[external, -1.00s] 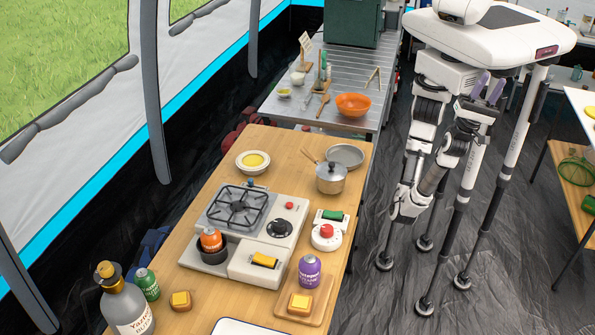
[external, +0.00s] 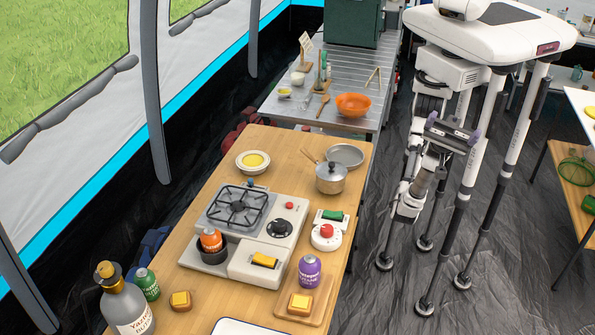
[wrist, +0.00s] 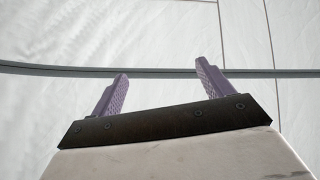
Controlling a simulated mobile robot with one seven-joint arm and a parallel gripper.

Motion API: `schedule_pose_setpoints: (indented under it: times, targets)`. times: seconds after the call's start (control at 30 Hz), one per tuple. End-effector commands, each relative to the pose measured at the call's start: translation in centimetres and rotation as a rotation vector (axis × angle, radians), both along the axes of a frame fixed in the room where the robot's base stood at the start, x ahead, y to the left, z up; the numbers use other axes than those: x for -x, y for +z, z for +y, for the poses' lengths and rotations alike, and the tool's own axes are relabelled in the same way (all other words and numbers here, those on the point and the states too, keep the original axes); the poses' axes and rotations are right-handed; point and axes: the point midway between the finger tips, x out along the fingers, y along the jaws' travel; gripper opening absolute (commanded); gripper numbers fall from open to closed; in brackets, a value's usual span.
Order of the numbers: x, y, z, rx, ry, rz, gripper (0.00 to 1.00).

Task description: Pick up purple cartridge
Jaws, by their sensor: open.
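The purple cartridge (external: 309,272) stands upright at the back of a small wooden cutting board (external: 323,300), near the front right of the wooden table. It has a grey top and white lettering. My gripper (external: 455,127) is beyond the table's right edge, well apart from the cartridge. In the wrist view my gripper (wrist: 162,70) has its two purple fingers spread, with nothing between them. The wrist view shows only pale tent fabric and a dark pole, not the cartridge.
A bread piece (external: 300,303) sits on the board in front of the cartridge. A white timer (external: 326,237) and a pot (external: 330,178) stand behind. A large bottle (external: 128,312) is at front left.

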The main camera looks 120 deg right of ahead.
Motion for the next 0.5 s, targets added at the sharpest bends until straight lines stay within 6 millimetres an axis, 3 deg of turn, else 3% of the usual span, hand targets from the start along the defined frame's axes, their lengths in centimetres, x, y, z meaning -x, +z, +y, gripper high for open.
schedule_pose_setpoints:
  times: [0.03,0.1,0.23,0.3,0.4,0.5]
  targets:
    - [-4.3,-0.5,0.1,0.051,-0.08,0.106,0.79]
    - [-10.2,-2.5,-0.6,0.121,-0.191,0.274,0.79]
    - [-19.1,-7.8,-3.3,0.229,-0.364,0.616,0.79]
    - [-22.6,-11.3,-5.1,0.279,-0.439,0.814,0.79]
    - [-25.7,-16.7,-7.8,0.344,-0.518,1.111,0.79]
    - [-26.5,-21.9,-9.9,0.405,-0.562,1.402,0.79]
